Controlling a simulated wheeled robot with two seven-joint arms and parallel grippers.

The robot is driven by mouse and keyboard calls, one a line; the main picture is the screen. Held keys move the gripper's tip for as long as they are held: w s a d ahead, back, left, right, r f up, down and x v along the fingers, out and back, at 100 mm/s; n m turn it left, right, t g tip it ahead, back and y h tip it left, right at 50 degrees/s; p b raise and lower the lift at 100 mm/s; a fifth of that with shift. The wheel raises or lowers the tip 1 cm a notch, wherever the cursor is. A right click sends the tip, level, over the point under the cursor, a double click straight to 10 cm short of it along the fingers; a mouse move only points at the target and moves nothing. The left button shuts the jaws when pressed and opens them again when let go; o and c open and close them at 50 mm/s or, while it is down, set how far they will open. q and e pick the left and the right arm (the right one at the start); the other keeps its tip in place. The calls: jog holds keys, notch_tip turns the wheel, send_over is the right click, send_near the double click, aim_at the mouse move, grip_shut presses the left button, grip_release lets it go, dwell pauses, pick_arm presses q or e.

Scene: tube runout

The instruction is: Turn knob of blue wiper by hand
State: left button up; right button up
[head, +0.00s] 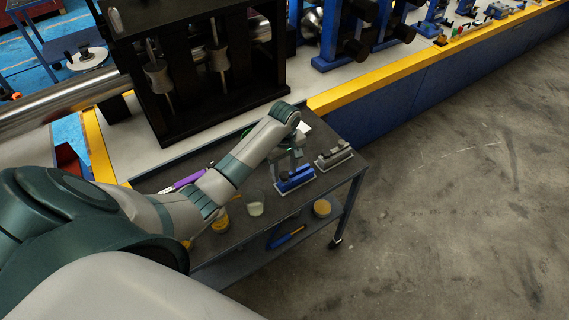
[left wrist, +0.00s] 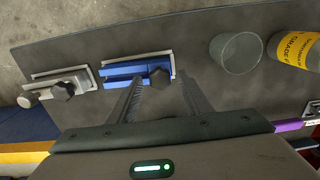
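The blue wiper (head: 296,180) sits on the grey cart top, near its front edge. In the left wrist view the blue wiper (left wrist: 121,74) lies on a pale base plate, with a dark faceted knob (left wrist: 160,77) at its right part. My left gripper (head: 291,160) is above and just behind the wiper, pointing down. In the left wrist view my left gripper (left wrist: 164,80) has its two fingers apart, one on each side of the knob. A gap shows beside the knob, and nothing is gripped. My right gripper is not in view.
A grey wiper (head: 335,156) stands right of the blue one. A glass jar (head: 255,208) and a yellow-labelled can (head: 220,222) stand to the left, with a purple-handled tool (head: 188,179) behind. A large black machine frame (head: 215,75) rises behind the cart (head: 275,223).

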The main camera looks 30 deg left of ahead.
pick_arm(q)
jog(key=shift+r, duration=0.1)
jog(key=shift+r, duration=2.95)
notch_tip(320, 180, up, 17)
jog(key=shift+r, duration=0.2)
jog(key=shift+f, duration=0.1)
